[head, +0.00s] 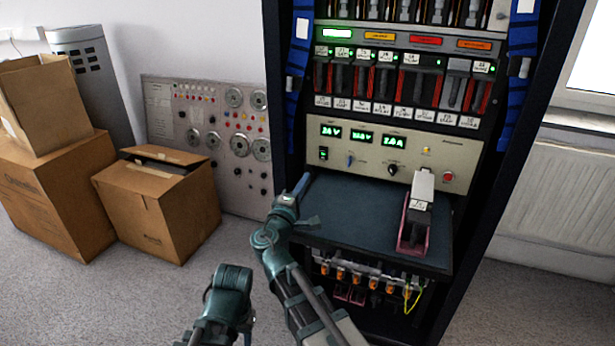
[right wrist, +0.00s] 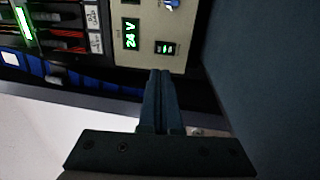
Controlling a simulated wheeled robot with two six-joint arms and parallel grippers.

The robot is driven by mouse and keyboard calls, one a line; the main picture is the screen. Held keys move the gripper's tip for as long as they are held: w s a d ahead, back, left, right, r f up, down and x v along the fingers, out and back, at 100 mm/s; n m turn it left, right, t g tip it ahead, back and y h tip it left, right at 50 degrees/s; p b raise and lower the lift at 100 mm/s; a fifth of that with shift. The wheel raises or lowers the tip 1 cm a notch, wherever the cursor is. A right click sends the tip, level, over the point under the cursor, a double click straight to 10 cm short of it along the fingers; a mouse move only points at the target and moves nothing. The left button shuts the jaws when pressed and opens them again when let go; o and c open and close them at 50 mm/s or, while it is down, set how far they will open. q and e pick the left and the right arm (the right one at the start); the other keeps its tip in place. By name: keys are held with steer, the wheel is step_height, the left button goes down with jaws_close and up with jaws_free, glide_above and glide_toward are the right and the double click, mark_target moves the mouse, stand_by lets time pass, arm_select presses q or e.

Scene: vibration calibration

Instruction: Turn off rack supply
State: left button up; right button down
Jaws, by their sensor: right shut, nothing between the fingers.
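The rack supply panel (head: 455,165) is a cream front with green lit displays reading 24 V, a middle value that is hard to read, and 2.0 A. Its black rocker switch (head: 323,153) with a green light sits at the panel's left, below the 24 V display (head: 331,131). My right gripper (head: 303,184) is shut and empty, just below and left of the switch. In the right wrist view the closed fingertips (right wrist: 160,73) point toward the switch (right wrist: 166,47), with a small visible gap between them.
A dark shelf (head: 350,205) juts out below the panel, with a module (head: 412,225) standing on its right side. Blue-strapped rack posts (head: 297,60) flank the panel. Cardboard boxes (head: 165,205) and a grey control panel (head: 215,130) stand to the left.

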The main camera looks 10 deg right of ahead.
mark_target(322, 150)
steer(key=p+x, duration=0.1)
steer(key=x, duration=1)
steer(key=shift+w+d+r, duration=0.1)
steer(key=shift+w+d, duration=0.1)
steer(key=shift+w, duration=0.05)
steer(key=shift+w+d+r+p, duration=0.2)
steer(key=shift+w+r+p, duration=0.1)
steer(key=shift+w+p, duration=0.1)
steer(key=shift+r+p, duration=0.3)
steer(key=shift+r, duration=0.1)
steer(key=shift+f, duration=0.2)
steer(key=shift+s, duration=0.15)
steer(key=r+p+v, duration=0.1)
steer(key=r+v, duration=0.2)
steer(key=v, duration=1.1)
steer(key=shift+s+a, duration=0.15)
steer(key=shift+a, duration=0.05)
